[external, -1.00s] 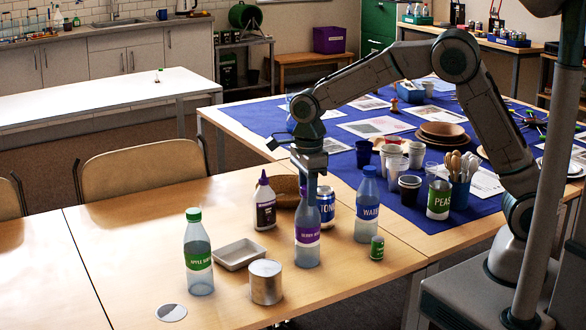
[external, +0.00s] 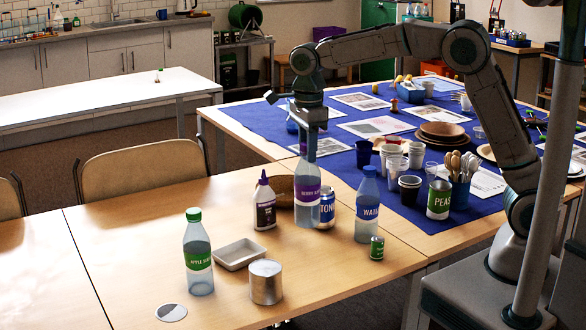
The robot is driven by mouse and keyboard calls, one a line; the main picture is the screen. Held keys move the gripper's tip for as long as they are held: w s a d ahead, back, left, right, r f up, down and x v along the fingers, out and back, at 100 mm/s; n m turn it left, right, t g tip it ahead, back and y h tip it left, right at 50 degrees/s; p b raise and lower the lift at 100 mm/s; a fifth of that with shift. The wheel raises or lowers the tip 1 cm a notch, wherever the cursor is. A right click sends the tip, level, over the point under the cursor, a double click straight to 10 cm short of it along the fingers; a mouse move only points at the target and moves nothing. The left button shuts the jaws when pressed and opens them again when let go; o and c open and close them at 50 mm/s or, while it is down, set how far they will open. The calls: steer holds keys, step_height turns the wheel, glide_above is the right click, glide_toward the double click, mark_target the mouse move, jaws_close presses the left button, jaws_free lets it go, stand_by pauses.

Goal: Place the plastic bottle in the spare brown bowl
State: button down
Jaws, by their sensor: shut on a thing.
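My gripper (external: 308,148) is shut on the top of a clear plastic bottle (external: 307,212) with a purple label. The bottle hangs upright above the wooden table, its cap hidden by the gripper. A brown bowl (external: 279,185) sits on the table behind the held bottle and a white bottle, which partly hide it. The held bottle is in front of the bowl's right part as seen here. Other brown bowls or plates (external: 442,130) are stacked on the blue cloth.
Close by stand a white bottle with a purple cap (external: 264,205), a tonic can (external: 326,209), a blue-capped bottle (external: 367,208) and a small green can (external: 377,248). A green-capped bottle (external: 198,255), white tray (external: 240,254) and plain tin (external: 266,283) stand nearer. The table's left part is clear.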

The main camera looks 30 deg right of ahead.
steer(key=w+d+r+n+p, duration=0.15)
steer(key=w+d+p, duration=0.25)
steer(key=w+d, duration=0.5)
steer(key=w+d+r+p, duration=0.3)
steer(key=w+d, duration=0.3)
steer(key=d, duration=0.5)
steer(key=w+d+r+p, duration=0.2)
steer(key=w+d+p, duration=0.2)
steer(key=w+d, duration=0.5)
steer(key=w+a+f+p, duration=0.2)
steer(key=a+f+p, duration=0.2)
steer(key=a+f, duration=0.5)
step_height(320, 180, down, 2)
steer(key=shift+w+a+f, duration=0.2)
steer(key=shift+w+a, duration=0.1)
steer(key=shift+a, duration=0.05)
steer(key=shift+f, duration=0.35)
steer(key=c, duration=1)
jaws_free()
steer(key=shift+c, duration=0.2)
